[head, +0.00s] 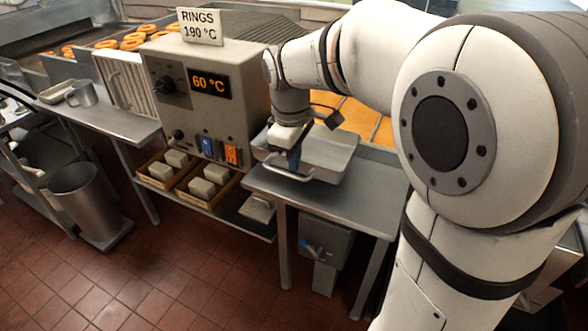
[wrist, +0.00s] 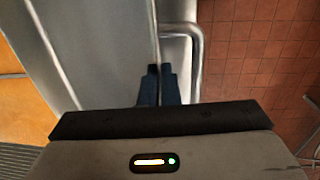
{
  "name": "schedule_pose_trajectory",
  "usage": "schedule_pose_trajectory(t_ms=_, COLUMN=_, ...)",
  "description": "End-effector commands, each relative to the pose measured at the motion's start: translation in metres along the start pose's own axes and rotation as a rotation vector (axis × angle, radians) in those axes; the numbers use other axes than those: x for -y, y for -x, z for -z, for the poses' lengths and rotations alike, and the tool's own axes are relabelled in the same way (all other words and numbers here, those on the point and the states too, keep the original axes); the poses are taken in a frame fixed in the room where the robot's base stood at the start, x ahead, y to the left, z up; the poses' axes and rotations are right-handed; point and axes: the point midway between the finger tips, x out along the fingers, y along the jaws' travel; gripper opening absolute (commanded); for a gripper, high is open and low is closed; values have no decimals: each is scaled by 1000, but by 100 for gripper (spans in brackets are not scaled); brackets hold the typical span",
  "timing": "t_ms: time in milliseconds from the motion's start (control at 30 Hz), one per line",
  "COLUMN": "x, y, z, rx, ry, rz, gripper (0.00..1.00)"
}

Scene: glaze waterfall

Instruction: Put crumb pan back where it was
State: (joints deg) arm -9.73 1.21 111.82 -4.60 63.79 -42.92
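The crumb pan (head: 335,158) is a shallow, pale metal tray with a bar handle at its front. It is at the right-hand steel table, next to the fryer control box; I cannot tell whether it rests fully on the top. My gripper (head: 294,160) points down at the pan's front edge, just behind the handle. In the wrist view, the dark fingers (wrist: 160,72) are close together with the pan's thin front wall (wrist: 154,30) between them. The handle (wrist: 197,55) is beside them on the right.
The control box (head: 215,100) stands left of the pan. Below it, wooden trays (head: 188,183) hold pale blocks on a low shelf. A metal bin (head: 85,203) stands on the tiled floor at left. The steel table (head: 352,198) is bare in front and right of the pan.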

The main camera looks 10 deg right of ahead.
Motion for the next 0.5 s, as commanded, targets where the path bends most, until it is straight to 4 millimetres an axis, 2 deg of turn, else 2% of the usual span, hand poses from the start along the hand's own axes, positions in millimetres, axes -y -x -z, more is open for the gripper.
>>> schedule_pose_trajectory(t_ms=233, x=2, y=-32, z=-1, rx=2, ry=-3, rz=1, gripper=0)
schedule_pose_trajectory(t_ms=500, x=2, y=-35, z=-1, rx=0, ry=-5, rz=-1, gripper=0)
